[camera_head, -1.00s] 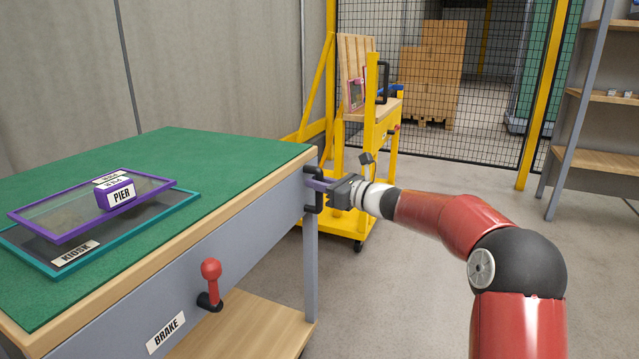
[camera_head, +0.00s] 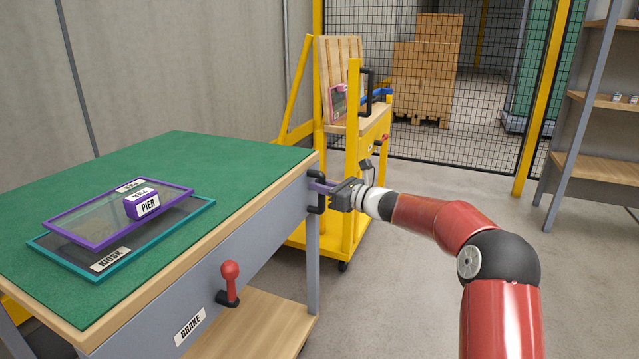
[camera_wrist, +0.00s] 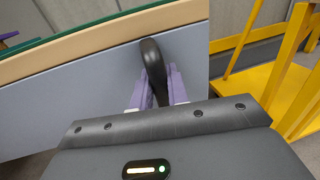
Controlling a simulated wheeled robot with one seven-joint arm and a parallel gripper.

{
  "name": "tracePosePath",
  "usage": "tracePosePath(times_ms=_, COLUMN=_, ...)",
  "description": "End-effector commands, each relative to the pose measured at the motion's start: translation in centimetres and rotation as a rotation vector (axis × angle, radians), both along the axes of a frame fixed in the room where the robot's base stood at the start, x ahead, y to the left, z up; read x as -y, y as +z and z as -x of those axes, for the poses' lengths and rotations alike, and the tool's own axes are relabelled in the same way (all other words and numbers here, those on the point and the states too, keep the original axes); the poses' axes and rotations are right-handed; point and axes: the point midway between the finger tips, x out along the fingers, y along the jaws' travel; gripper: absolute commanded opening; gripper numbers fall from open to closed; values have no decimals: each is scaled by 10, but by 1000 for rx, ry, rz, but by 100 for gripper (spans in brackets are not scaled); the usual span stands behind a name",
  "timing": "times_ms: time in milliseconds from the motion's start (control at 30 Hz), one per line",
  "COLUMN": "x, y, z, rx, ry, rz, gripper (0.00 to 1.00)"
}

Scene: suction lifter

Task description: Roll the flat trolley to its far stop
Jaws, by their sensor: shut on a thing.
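The flat trolley (camera_head: 258,218) has a green top with a wooden edge, grey side panels and a lower wooden shelf. My gripper (camera_head: 322,187) is shut on this handle; the wrist view shows the purple fingers on both sides of the black handle (camera_wrist: 152,62). The far stop cannot be made out.
A purple-framed pane (camera_head: 90,215) with a PIER block lies over a teal-framed KIOSK pane (camera_head: 60,245) on the green top. A yellow wheeled stand (camera_head: 353,200) is close behind the trolley's end. Shelving (camera_head: 590,165) stands right. Floor (camera_head: 410,280) before it is clear.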

Motion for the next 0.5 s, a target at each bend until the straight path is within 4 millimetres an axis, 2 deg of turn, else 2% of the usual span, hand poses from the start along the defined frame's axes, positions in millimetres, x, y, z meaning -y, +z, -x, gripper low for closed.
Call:
tracePosePath(times_ms=300, x=2, y=0, z=-5, rx=1, ry=0, rz=-1, gripper=0)
tracePosePath(times_ms=333, x=2, y=0, z=-5, rx=0, ry=0, rz=0, gripper=20)
tracePosePath(times_ms=433, x=2, y=0, z=-5, rx=0, ry=1, rz=0, gripper=33)
tracePosePath(times_ms=500, x=2, y=0, z=-5, rx=0, ry=1, rz=0, gripper=35)
